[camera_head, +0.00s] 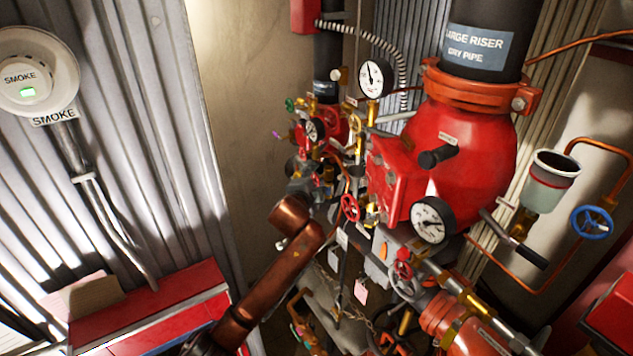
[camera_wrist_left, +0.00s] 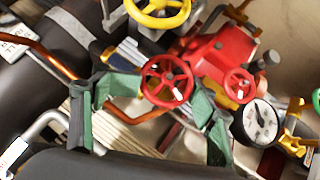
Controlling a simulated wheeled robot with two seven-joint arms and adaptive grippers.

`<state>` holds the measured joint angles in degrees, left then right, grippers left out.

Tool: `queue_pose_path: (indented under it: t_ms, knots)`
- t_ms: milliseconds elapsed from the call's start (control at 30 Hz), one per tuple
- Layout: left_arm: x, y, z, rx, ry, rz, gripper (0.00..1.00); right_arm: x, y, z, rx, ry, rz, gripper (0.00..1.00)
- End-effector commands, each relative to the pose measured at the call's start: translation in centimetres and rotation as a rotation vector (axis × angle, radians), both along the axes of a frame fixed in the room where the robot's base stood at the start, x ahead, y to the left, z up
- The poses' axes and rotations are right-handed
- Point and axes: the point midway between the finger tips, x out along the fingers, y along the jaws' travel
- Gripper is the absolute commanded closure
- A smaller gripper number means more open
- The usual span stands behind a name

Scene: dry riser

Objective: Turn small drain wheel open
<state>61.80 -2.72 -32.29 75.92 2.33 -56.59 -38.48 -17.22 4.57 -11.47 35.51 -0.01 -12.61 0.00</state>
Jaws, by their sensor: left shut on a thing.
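A small red handwheel (camera_wrist_left: 166,80) sits between the two green-padded fingers of my left gripper (camera_wrist_left: 155,108) in the left wrist view. The gripper is shut on this wheel, with one finger at each side of it. In the head view my copper-coloured left arm reaches up from the bottom, and my left gripper (camera_head: 326,185) is among the valves left of the red valve body. Its fingertips are hard to make out there. A red handwheel (camera_head: 350,207) shows just right of it; I cannot tell if it is the held one. My right gripper is not in view.
The large red riser valve (camera_head: 472,150) and a pressure gauge (camera_head: 432,220) stand right of my left gripper. Another red wheel (camera_head: 402,270) is lower, and a blue wheel (camera_head: 592,222) is far right. A yellow wheel (camera_wrist_left: 158,12) is close by. Pipes crowd the area.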

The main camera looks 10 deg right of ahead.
Motion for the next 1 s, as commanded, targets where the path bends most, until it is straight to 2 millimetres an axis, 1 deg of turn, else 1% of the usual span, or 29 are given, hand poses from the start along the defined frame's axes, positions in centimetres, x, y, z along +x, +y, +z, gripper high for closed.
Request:
queue_pose_path:
  t_ms: [33, 133, 733, 867, 1000]
  knots:
    - [0.3, 0.3, 1.6, -0.007, -0.029, 0.004, 0.46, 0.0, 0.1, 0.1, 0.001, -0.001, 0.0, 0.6]
    - [0.3, 0.4, 1.5, -0.006, -0.027, 0.004, 0.39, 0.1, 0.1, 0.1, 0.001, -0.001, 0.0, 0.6]
    - [0.1, 0.3, 0.8, 0.0, -0.015, 0.005, 0.39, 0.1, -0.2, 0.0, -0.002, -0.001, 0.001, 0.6]
    - [-0.6, 0.6, 1.0, -0.001, -0.015, 0.004, 0.39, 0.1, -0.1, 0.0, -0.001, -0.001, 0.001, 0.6]
    - [-2.1, 1.4, 1.5, -0.002, -0.016, 0.003, 0.39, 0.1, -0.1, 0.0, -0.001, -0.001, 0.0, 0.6]
